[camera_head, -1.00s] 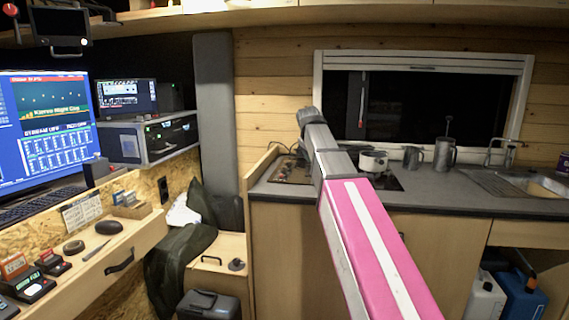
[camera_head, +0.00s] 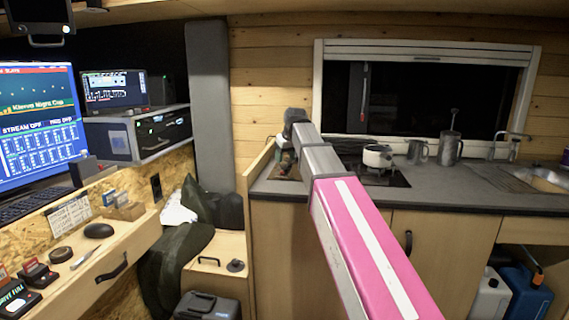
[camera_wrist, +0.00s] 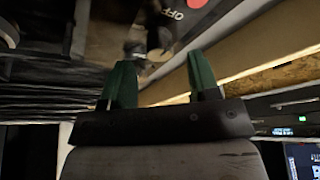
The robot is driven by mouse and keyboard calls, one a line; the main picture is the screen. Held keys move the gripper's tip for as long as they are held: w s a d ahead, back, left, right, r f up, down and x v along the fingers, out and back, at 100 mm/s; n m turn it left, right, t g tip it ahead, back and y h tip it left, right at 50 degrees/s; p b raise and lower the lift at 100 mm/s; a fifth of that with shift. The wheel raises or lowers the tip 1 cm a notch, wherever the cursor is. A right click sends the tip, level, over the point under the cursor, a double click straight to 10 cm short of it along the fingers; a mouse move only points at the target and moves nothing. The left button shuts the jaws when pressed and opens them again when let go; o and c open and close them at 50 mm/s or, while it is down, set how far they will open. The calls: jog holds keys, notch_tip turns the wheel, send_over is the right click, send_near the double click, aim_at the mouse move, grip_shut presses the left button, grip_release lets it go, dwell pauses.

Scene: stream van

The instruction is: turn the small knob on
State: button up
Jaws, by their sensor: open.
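My gripper (camera_wrist: 160,62) shows in the wrist view with its two green fingers apart and nothing between them. Just beyond the fingertips is a dark, blurred shape (camera_wrist: 157,36) that may be a knob. Near it is a dark panel (camera_wrist: 180,20) with upside-down lettering that looks like OFF and a red mark. In the head view my gripper (camera_head: 286,155) is over the left end of the kitchen counter, pointing down, partly hidden by my arm. The small knob cannot be made out in the head view.
A white pot (camera_head: 377,157) stands on the dark hob (camera_head: 392,180), right of my arm. Metal mugs (camera_head: 449,148) stand farther right, before the sink (camera_head: 545,180). A wooden side panel (camera_head: 257,165) borders the counter's left end. A desk with screens (camera_head: 38,125) is at left.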

aim_at(284, 166)
jog(key=shift+x, duration=1.45)
jog(key=c, duration=0.9)
jog(key=shift+c, duration=0.2)
